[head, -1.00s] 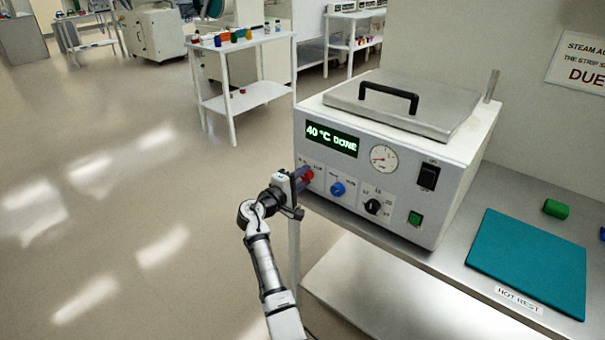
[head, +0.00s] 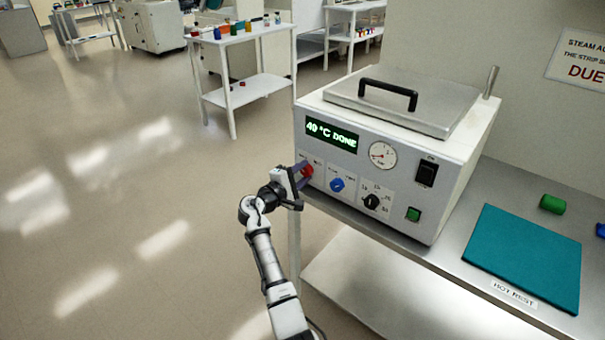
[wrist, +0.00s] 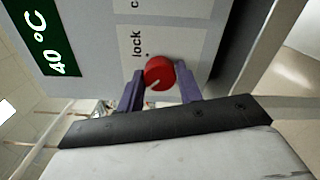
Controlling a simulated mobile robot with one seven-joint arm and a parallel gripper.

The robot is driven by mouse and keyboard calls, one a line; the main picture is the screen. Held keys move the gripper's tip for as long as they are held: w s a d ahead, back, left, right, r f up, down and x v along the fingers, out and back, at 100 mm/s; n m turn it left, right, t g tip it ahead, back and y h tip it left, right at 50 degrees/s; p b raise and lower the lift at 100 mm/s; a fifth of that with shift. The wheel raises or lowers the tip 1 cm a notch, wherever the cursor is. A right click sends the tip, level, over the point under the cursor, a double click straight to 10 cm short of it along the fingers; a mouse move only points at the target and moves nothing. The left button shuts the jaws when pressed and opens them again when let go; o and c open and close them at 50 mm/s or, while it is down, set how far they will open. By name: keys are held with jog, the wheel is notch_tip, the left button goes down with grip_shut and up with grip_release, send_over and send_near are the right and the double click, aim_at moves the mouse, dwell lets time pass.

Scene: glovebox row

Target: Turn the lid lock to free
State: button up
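The red lid lock knob (head: 306,170) is at the left end of the front panel of the white autoclave-like machine (head: 400,220). My gripper (head: 300,177) is at the knob. In the wrist view its two purple fingers (wrist: 160,85) stand on either side of the knob, with a small gap visible at the left finger. The right finger is very close to it; contact is unclear. The lid (head: 405,102) with its black handle is down.
A blue knob (head: 337,185), a black dial (head: 371,201) and a green button (head: 413,214) sit to the right on the same panel. A teal mat (head: 525,255) and a green block (head: 552,204) lie on the bench. Open floor is at left.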

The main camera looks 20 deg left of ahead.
jog(key=o, duration=0.3)
jog(key=shift+o, duration=0.2)
jog(key=b+v, duration=0.2)
jog(key=v, duration=1.1)
jog(key=shift+s+b, duration=0.35)
jog(key=shift+s, duration=0.05)
jog(key=shift+a, duration=0.15)
